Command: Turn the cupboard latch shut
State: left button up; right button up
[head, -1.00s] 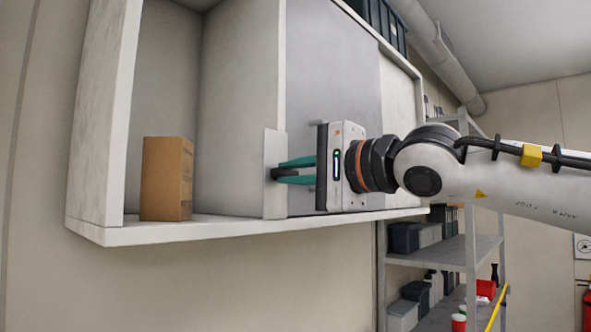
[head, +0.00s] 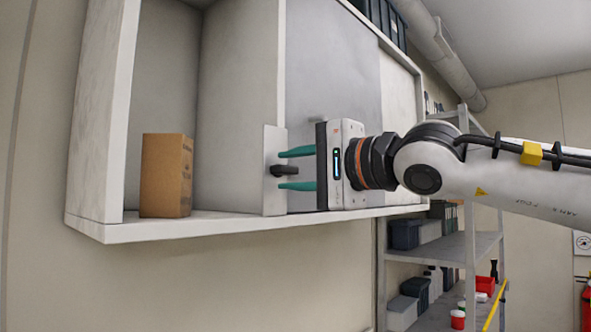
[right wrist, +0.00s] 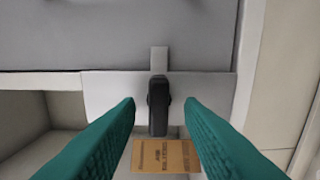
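The cupboard latch (head: 278,170) is a small dark handle on a pale upright plate (head: 273,200) at the edge of the grey sliding door (head: 330,70). In the right wrist view the latch (right wrist: 158,112) is a black bar whose length runs up the picture, in line with a narrow grey strip (right wrist: 159,60) reaching onto the door. My right gripper (head: 284,169) is open, with one green finger above the latch and one below. In the right wrist view a gap shows between the latch and each finger. My left gripper is not in view.
A brown cardboard box (head: 166,175) stands in the open cupboard compartment left of the latch. The cupboard's bottom board (head: 235,223) runs below the gripper. A metal shelf rack (head: 455,247) with bins stands at the right.

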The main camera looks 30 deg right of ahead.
jog(key=shift+s, duration=0.1)
jog(key=b+v, duration=0.2)
jog(key=v, duration=1)
